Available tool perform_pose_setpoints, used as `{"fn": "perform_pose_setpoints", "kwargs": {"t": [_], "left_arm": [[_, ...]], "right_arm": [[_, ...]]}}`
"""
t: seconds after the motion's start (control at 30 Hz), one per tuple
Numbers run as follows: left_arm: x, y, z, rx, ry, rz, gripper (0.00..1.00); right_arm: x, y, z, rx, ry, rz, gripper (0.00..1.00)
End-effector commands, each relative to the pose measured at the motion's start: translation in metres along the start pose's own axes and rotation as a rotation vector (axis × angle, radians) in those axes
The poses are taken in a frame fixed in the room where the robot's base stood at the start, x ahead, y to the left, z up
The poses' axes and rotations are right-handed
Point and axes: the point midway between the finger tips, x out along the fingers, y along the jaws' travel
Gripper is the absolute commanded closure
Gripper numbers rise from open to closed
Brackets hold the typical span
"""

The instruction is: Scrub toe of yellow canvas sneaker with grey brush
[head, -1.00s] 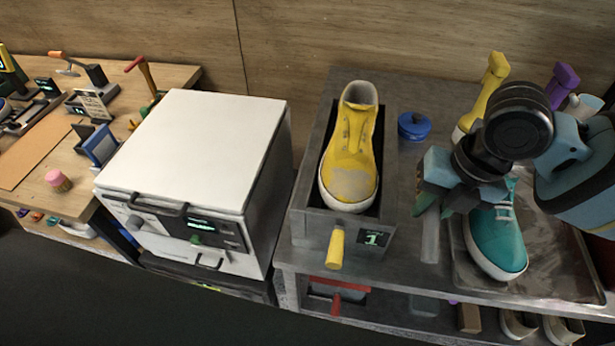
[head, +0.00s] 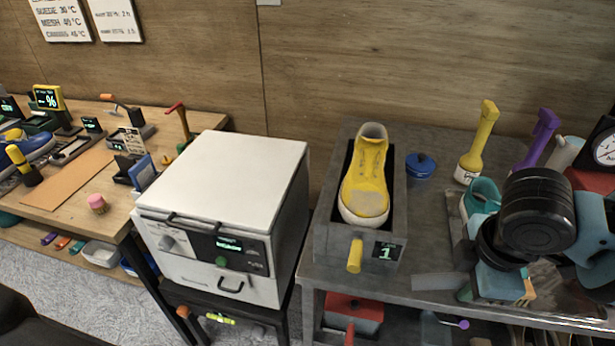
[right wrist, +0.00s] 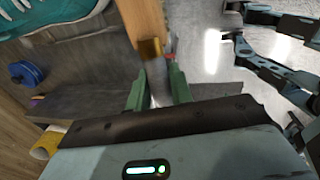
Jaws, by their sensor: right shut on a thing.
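The yellow canvas sneaker (head: 368,172) sits toe toward me in a grey open box (head: 331,245) with a yellow handle and a "1" label. A dull tan-grey patch (head: 368,206) covers its toe. My right gripper (head: 505,288) is low at the bench's front right, well apart from the sneaker. In the right wrist view the right gripper (right wrist: 158,88) is shut on the grey brush (right wrist: 148,25), whose wooden part and brass-coloured collar show beyond the fingers. The held part is blurred. My left gripper is out of view.
A teal sneaker (head: 481,190) lies behind my right gripper. A white oven-like machine (head: 230,170) stands left of the box.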

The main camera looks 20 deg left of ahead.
Motion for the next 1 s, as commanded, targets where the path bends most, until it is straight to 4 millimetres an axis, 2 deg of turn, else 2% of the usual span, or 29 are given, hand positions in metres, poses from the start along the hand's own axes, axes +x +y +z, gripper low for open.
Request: {"fn": "perform_pose_setpoints", "kwargs": {"t": [0.5, 0.7, 0.83, 1.0], "left_arm": [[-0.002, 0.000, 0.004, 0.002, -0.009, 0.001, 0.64], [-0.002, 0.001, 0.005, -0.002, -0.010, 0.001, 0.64], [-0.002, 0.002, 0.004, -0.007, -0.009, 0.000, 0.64], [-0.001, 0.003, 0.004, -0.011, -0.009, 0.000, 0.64]], "right_arm": [[-0.003, 0.002, 0.039, 1.054, -0.188, 0.005, 0.96], [-0.005, 0.002, 0.052, 1.416, -0.256, 0.010, 0.96], [-0.006, 0.002, 0.058, 1.561, -0.285, 0.015, 0.96], [-0.006, 0.001, 0.060, 1.635, -0.301, 0.017, 0.96]]}}
